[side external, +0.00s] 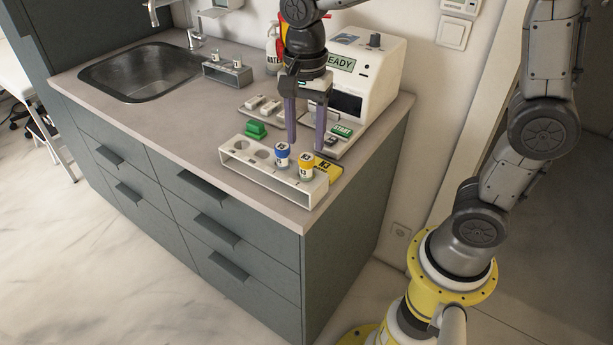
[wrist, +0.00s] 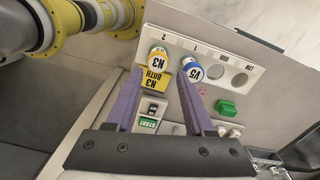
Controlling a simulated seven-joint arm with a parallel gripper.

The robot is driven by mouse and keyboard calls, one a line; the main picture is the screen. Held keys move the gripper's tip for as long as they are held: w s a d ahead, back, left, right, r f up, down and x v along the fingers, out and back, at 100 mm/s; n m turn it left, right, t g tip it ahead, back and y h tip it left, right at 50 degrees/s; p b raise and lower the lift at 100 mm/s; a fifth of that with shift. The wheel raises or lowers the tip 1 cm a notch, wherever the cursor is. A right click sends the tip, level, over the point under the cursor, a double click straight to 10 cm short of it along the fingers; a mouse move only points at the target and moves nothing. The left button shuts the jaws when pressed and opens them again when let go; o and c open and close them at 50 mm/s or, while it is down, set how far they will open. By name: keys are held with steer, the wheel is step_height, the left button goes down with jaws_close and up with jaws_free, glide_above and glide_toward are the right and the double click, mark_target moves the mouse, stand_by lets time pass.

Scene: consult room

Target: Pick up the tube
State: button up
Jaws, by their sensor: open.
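A yellow-capped tube marked N3 (side external: 305,167) stands upright in the white rack (side external: 238,166), near its right end. A blue-capped tube (side external: 282,157) stands beside it, to its left. Two other holes of the rack are empty. My gripper (side external: 306,146) is open and empty, its two purple fingers pointing down above and behind the rack's right end. In the wrist view, the yellow-capped tube (wrist: 157,56) shows beyond the fingertips, between them, and the blue-capped tube (wrist: 190,72) is near the right fingertip. Nothing is between the fingers.
A yellow N3 label block (side external: 327,173) lies by the rack. A green block (side external: 256,130) sits behind its left end. A white machine with a READY screen (side external: 358,75) and START key stands behind. A small grey rack (side external: 228,73) stands by the sink (side external: 140,72). The counter's left front is clear.

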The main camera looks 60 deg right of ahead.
mark_target(307, 156)
steer(key=shift+s+a+f, duration=0.1)
steer(key=shift+f, duration=1.4)
steer(key=shift+s+f, duration=0.1)
steer(key=shift+f, duration=1.4)
steer(key=shift+c, duration=0.3)
jaws_close()
